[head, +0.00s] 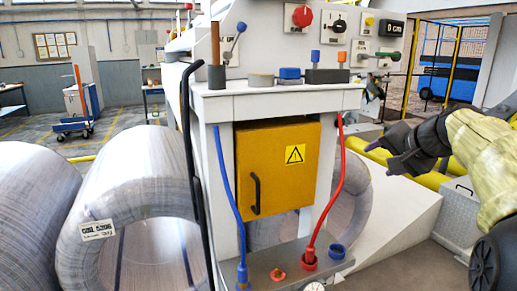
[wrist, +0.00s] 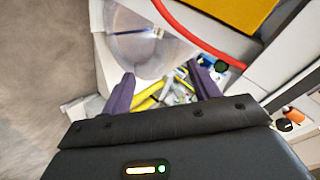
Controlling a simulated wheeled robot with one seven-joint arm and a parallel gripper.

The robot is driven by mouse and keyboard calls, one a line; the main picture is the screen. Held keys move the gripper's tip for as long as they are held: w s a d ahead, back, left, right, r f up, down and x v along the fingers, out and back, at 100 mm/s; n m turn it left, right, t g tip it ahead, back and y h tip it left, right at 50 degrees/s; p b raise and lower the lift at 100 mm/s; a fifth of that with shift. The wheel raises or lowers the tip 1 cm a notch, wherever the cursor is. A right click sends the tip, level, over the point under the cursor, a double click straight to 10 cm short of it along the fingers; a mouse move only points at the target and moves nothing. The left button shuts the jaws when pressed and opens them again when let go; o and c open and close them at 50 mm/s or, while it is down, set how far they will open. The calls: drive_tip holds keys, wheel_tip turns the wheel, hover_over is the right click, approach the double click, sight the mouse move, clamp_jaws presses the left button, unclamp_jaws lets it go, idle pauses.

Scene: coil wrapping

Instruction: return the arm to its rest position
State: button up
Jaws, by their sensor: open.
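My gripper (head: 377,158) is at the right of the head view, at the end of my raised arm, to the right of the control stand. Its dark fingers point left and touch nothing that I can see. In the wrist view the two purple-tipped fingers (wrist: 160,92) are spread wide apart. Only the far background shows between them, so the gripper is empty.
The control stand (head: 350,97) has a yellow cabinet (head: 277,150), a blue hose (head: 226,180) and a red hose (head: 331,215), which also crosses the wrist view (wrist: 195,38). Large wrapped coils (head: 130,190) stand left. A white sloped panel (head: 400,215) lies below my gripper.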

drive_tip(key=s+a+f+n+g, duration=0.1)
drive_tip(key=s+a+f+g, duration=0.15)
drive_tip(key=f, duration=0.45)
drive_tip(key=s+a+f+n+g, duration=0.1)
drive_tip(key=a+f, duration=0.2)
drive_tip(key=f, duration=0.4)
drive_tip(key=s+a+f+n+g+h, duration=0.1)
drive_tip(key=s+a+f+n+g, duration=0.2)
drive_tip(key=s+f, duration=0.65)
drive_tip(key=s+a+f+n+g+h, duration=0.1)
drive_tip(key=s+a+f+n+h, duration=0.15)
drive_tip(key=s+a+f, duration=0.55)
wheel_tip(320, 180, up, 18)
drive_tip(key=d+p, duration=0.2)
drive_tip(key=p, duration=1.8)
drive_tip(key=shift+s+d+n+y, duration=0.2)
drive_tip(key=shift+s+n+y, duration=0.15)
drive_tip(key=shift+s+y, duration=0.1)
drive_tip(key=shift+w, duration=0.15)
drive_tip(key=shift+d, duration=0.15)
drive_tip(key=shift+s+a, duration=0.2)
